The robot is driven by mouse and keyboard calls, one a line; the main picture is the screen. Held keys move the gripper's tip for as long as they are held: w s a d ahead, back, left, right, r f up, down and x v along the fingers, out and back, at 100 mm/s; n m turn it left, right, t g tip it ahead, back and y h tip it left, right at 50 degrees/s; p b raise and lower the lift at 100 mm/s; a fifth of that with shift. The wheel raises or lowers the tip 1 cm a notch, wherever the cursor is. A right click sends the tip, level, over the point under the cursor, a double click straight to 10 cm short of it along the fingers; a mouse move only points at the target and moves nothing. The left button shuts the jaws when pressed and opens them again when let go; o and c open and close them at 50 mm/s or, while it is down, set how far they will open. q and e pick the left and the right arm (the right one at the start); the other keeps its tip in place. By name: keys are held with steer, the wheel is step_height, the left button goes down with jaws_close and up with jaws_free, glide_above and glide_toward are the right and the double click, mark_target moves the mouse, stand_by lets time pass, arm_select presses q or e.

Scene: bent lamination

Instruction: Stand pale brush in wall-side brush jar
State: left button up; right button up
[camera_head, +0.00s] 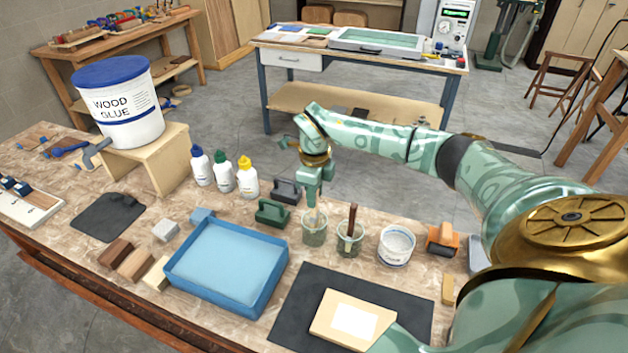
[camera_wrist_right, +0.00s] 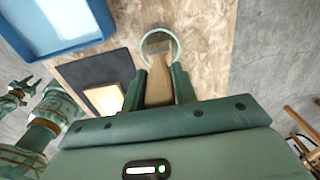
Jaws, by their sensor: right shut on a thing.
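The pale brush (camera_wrist_right: 158,90) is held handle-up between the fingers of my right gripper (camera_wrist_right: 163,88), which is shut on it. In the head view my right gripper (camera_head: 314,194) is directly above the left glass brush jar (camera_head: 314,231). The wrist view shows the brush's lower end within the jar's rim (camera_wrist_right: 175,40); whether it touches the bottom is hidden. The right glass jar (camera_head: 350,243) holds a dark brown brush (camera_head: 352,217). My left gripper (camera_wrist_right: 18,94) is small at the left edge of the wrist view, away from the jars; its opening is unclear.
A white tub (camera_head: 397,246) stands right of the jars. A green block-shaped tool (camera_head: 272,213) and several glue bottles (camera_head: 247,179) stand to the left. A blue tray (camera_head: 187,283) and a dark mat (camera_head: 287,328) with a pale board lie in front.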

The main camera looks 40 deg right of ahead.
steer(key=shift+f, duration=0.6)
steer(key=o, duration=1)
steer(key=shift+o, duration=0.2)
step_height(320, 180, up, 16)
steer(key=p, duration=0.2)
steer(key=shift+r+p, duration=0.15)
steer(key=shift+p, duration=0.15)
steer(key=shift+r, duration=0.1)
